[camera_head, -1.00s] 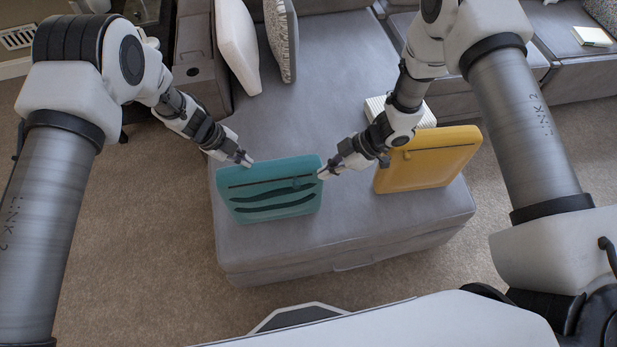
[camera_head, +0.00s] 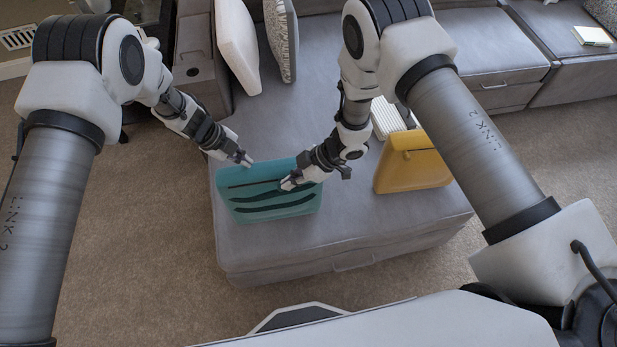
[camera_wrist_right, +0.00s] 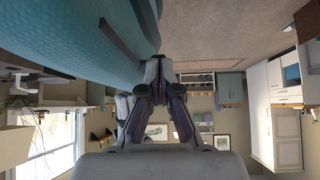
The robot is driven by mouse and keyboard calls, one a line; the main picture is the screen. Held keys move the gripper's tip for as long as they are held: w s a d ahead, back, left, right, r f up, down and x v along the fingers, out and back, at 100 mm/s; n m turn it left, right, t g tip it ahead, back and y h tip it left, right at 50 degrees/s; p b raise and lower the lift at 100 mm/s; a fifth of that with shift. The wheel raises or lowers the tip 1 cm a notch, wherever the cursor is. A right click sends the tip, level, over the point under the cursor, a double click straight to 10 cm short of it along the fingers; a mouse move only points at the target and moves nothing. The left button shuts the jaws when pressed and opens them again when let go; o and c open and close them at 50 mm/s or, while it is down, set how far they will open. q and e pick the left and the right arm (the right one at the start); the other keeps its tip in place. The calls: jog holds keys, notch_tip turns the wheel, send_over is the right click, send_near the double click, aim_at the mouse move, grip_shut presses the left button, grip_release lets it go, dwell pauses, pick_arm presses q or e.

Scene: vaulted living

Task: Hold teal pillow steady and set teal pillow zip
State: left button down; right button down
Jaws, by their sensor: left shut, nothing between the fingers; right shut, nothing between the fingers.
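The teal pillow (camera_head: 225,190) stands upright near the front of the grey seat, with a dark zip line (camera_head: 255,184) near its top and dark wavy stripes below. My left gripper (camera_head: 250,163) is shut and empty at the pillow's upper left edge; I cannot tell whether it touches. My right gripper (camera_head: 288,185) is shut and empty, in front of the upper right part of the pillow near the zip line, and it hides that end of the zip. In the right wrist view the teal pillow (camera_wrist_right: 75,35) fills the upper left beside the shut fingers.
A yellow pillow (camera_head: 410,170) with its own zip stands to the right on the seat (camera_head: 345,215), with a white ribbed object (camera_head: 385,120) behind it. White (camera_head: 238,45) and patterned cushions (camera_head: 280,40) lean at the back.

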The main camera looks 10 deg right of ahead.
jog(key=a, duration=0.8)
jog(key=shift+a, duration=0.4)
